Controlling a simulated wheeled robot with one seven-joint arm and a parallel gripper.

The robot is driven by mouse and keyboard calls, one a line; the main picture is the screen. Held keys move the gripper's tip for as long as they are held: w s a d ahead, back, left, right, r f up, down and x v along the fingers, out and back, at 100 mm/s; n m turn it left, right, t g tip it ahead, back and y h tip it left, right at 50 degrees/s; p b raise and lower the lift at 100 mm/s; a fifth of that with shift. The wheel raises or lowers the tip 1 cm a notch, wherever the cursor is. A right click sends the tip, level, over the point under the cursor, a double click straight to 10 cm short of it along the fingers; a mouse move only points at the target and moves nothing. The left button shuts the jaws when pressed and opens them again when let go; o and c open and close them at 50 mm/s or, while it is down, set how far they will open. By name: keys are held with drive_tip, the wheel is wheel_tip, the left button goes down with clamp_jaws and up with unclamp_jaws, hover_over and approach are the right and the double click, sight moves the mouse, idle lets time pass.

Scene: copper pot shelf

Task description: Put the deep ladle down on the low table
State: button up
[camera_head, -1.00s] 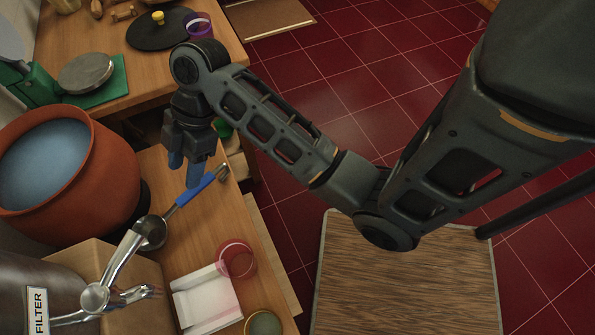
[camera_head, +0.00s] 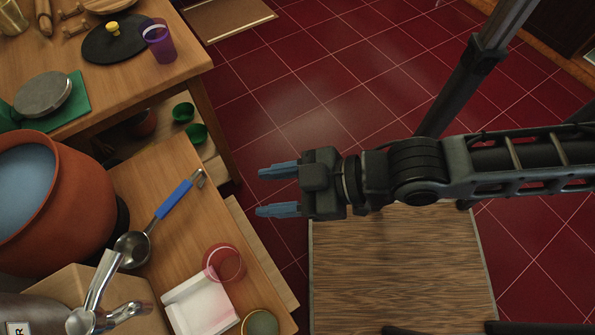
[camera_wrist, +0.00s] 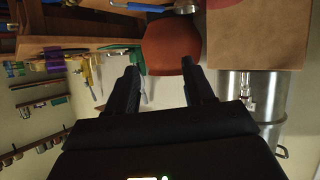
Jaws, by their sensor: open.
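The deep ladle has a blue handle (camera_head: 174,199) and a round metal bowl (camera_head: 132,249). It lies on a light wooden tabletop (camera_head: 215,222) at left in the head view, bowl toward the terracotta pot. My gripper (camera_head: 261,192) is open and empty, its two blue fingers pointing left, to the right of the ladle and apart from it. In the wrist view, part of the ladle (camera_wrist: 148,7) shows at the top edge, beyond the spread fingers (camera_wrist: 162,82). A darker wood-grain top (camera_head: 400,265) stands to the right; I cannot tell which surface is the low table.
The large terracotta pot (camera_head: 80,205) stands left of the ladle. A pinkish cup (camera_head: 224,263), a white tray (camera_head: 200,305) and a metal tap (camera_head: 95,300) are near it. A higher table (camera_head: 110,85) holds a dark lid and a purple cup. Red floor is open at centre.

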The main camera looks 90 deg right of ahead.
drive_tip(key=s+a+r+t, duration=0.1)
drive_tip(key=s+r+t, duration=0.1)
drive_tip(key=r, duration=0.4)
drive_tip(key=shift+s+r+m+y, duration=0.25)
drive_tip(key=shift+s+m+y, duration=0.05)
drive_tip(key=shift+s, duration=0.45)
